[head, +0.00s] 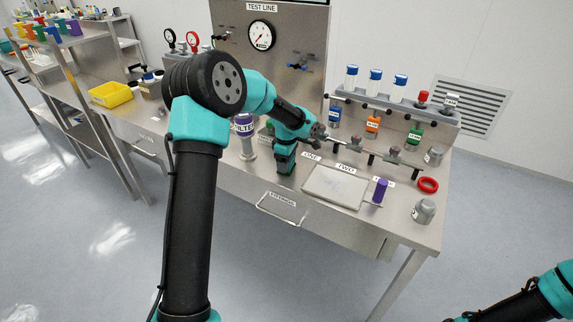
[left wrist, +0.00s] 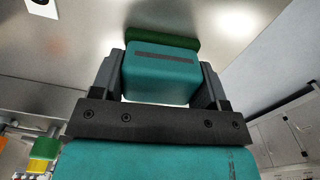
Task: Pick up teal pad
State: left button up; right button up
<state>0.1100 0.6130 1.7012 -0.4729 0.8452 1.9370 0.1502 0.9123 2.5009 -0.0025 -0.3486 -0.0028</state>
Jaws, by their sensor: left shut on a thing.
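The teal pad (left wrist: 162,72) is a rounded teal block with a dark stripe, seen in the left wrist view between the two grey fingers of my left gripper (left wrist: 161,84). The fingers touch it on both sides. A green strip (left wrist: 163,42) shows right behind it; I cannot tell whether it belongs to the pad. In the head view my left gripper (head: 285,168) points down at the front of the steel bench (head: 235,168), and the pad cannot be made out there.
A purple-topped filter (head: 245,125) stands just left of my left gripper. A rack with blue-capped vials (head: 375,80) stands behind.

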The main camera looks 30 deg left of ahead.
pick_arm(q)
jog(key=shift+r, duration=0.1)
jog(key=shift+r, duration=1.35)
jog(key=s+d, duration=0.2)
jog(key=s, duration=0.2)
jog(key=s+d+r, duration=0.1)
jog(key=s+d, duration=0.2)
jog(key=s, duration=0.2)
jog(key=s+d+r, duration=0.1)
jog(key=s+d, duration=0.2)
jog(key=s, duration=0.1)
jog(key=shift+s+d, duration=0.15)
jog(key=shift+s, duration=0.2)
